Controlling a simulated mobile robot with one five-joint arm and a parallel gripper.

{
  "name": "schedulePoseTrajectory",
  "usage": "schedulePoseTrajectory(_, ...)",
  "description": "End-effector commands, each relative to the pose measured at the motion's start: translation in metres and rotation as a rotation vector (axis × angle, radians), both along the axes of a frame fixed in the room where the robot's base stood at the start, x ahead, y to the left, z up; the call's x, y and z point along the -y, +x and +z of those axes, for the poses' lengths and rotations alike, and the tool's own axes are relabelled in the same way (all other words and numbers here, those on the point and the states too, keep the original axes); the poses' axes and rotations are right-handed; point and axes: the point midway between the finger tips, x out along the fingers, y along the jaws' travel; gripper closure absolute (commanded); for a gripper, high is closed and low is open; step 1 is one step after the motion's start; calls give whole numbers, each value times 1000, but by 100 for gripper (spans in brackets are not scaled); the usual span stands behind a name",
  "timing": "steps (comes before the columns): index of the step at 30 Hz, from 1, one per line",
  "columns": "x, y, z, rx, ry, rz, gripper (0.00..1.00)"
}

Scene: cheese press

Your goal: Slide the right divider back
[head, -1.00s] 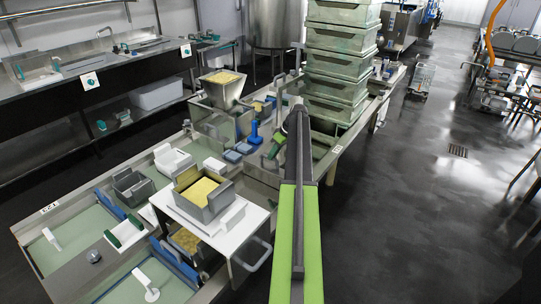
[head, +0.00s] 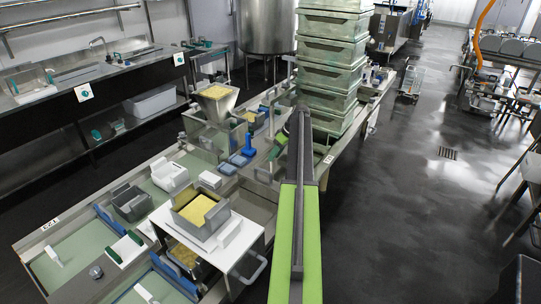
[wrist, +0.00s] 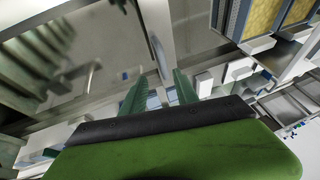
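Two blue upright panels cross the pale green trough bays at the lower left in the head view: a left one (head: 108,220) and a right one (head: 174,276). They look like the dividers, but I cannot be sure.
A white stand (head: 250,240) bears a grey box of yellow curd (head: 198,212). A steel hopper (head: 215,100) and a blue-handled tool (head: 249,147) stand farther along the bench. Green crates (head: 328,75) are stacked at the back. The floor (head: 420,220) to the right is largely clear.

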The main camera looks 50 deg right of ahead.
Motion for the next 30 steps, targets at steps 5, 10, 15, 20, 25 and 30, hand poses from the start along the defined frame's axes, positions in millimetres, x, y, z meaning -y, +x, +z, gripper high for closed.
schedulePoseTrajectory(5,10,-17,53,0,-1,-2,64)
schedulePoseTrajectory(10,18,-31,79,-1,-2,-4,64)
schedulePoseTrajectory(15,21,-35,82,0,-2,-3,64)
schedulePoseTrajectory(20,21,-35,80,0,-2,-3,64)
schedulePoseTrajectory(25,21,-35,80,0,-2,-3,64)
schedulePoseTrajectory(30,11,-22,80,0,-2,16,64)
